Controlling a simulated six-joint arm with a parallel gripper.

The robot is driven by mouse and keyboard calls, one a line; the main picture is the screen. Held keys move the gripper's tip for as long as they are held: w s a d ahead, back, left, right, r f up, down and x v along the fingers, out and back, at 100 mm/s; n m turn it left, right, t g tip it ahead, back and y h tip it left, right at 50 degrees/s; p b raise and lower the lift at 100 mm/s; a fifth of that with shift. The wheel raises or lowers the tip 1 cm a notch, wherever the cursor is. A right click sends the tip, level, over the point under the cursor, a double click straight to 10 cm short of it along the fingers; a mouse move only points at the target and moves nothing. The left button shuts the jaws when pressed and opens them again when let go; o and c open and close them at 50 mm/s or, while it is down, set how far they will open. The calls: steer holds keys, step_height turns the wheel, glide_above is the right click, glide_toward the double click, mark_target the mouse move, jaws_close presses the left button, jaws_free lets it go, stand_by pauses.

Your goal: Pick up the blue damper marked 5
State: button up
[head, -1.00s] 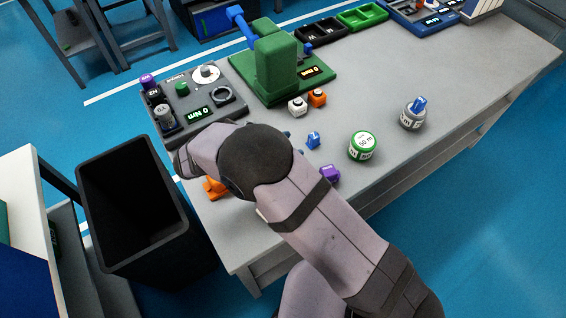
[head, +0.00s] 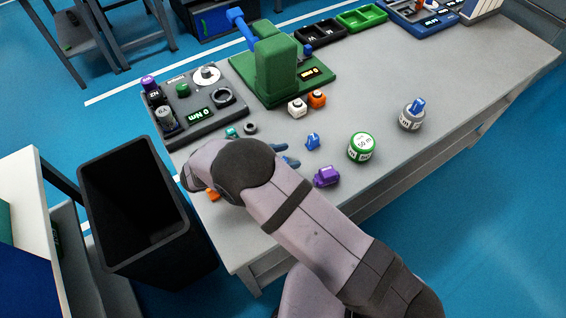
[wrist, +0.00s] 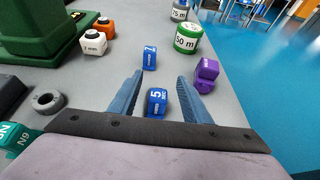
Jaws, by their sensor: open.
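The blue damper marked 5 (wrist: 157,102) lies on the grey table in the wrist view, between the two fingers of my gripper (wrist: 157,92). My gripper is open, with one blue finger on each side of the damper; I cannot tell whether either touches it. A second blue damper marked 7 (wrist: 149,57) stands farther ahead, beyond the fingertips; it also shows in the head view (head: 312,141). In the head view my gripper (head: 290,155) is mostly hidden behind my arm, and the damper marked 5 cannot be made out there.
A purple damper (wrist: 206,75) is close to the right finger. A green 50 m cylinder (wrist: 187,38), white block (wrist: 93,42) and orange block (wrist: 106,28) stand farther off. A grey ring (wrist: 47,101) lies left. A black bin (head: 140,205) stands beside the table.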

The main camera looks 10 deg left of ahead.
step_height(320, 180, down, 2)
steer(key=shift+f, duration=0.1)
steer(key=shift+p+x, duration=1)
steer(key=shift+x, duration=0.05)
steer(key=shift+w+d+f, duration=0.1)
steer(key=shift+w+d, duration=0.2)
steer(key=shift+d, duration=0.05)
jaws_close()
